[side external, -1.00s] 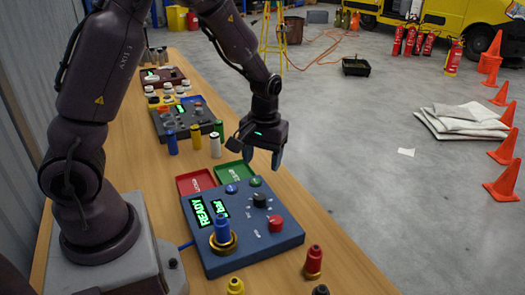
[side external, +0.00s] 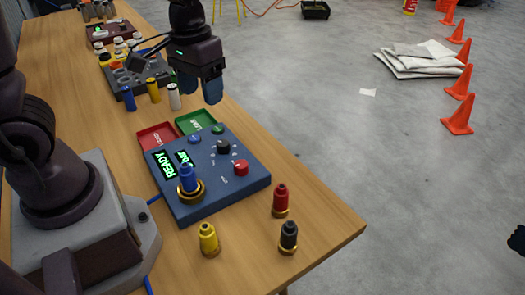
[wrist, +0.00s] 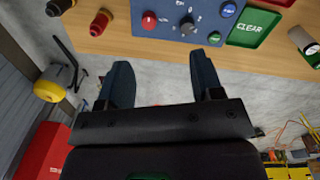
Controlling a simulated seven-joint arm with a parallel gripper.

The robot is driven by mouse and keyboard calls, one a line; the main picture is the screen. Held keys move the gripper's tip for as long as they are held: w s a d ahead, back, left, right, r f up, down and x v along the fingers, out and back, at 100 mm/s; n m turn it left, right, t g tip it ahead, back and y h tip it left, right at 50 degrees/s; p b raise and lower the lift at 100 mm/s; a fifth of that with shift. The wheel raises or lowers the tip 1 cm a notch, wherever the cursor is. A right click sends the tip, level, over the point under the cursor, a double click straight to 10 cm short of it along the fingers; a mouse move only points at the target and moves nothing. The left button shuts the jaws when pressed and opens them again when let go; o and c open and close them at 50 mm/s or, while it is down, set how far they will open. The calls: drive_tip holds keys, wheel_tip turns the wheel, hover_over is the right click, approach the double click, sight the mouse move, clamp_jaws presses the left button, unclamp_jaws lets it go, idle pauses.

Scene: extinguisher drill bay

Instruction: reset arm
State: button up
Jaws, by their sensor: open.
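The blue control panel (side external: 222,190) lies on the wooden bench. Its green display (side external: 168,172) reads READY, with a smaller display beside it. The panel bears a black knob (side external: 223,147), a red button (side external: 241,168), a blue button (side external: 194,139) and a green button (side external: 218,129). A blue plug (side external: 187,178) stands upright in a brass ring on it. My gripper (side external: 200,88) is open and empty, above and beyond the panel's far edge. In the wrist view my fingers (wrist: 160,60) are spread apart, with the knob (wrist: 187,25) and red button (wrist: 149,20) beyond them.
A red tray (side external: 157,136) and green CLEAR tray (side external: 195,121) adjoin the panel's far side. Red (side external: 280,199), black (side external: 288,237) and yellow (side external: 208,239) plugs stand near the bench's front edge. Several small cylinders (side external: 153,90) stand farther back.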

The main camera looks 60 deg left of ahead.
drive_tip(key=s+d+r+m+t, duration=0.3)
drive_tip(key=s+r+t, duration=0.2)
drive_tip(key=s+r, duration=0.3)
wheel_tip(320, 180, up, 3)
drive_tip(key=shift+d+f+y, duration=0.15)
drive_tip(key=shift+d+y, duration=0.05)
drive_tip(key=shift+y, duration=0.1)
idle(1.4)
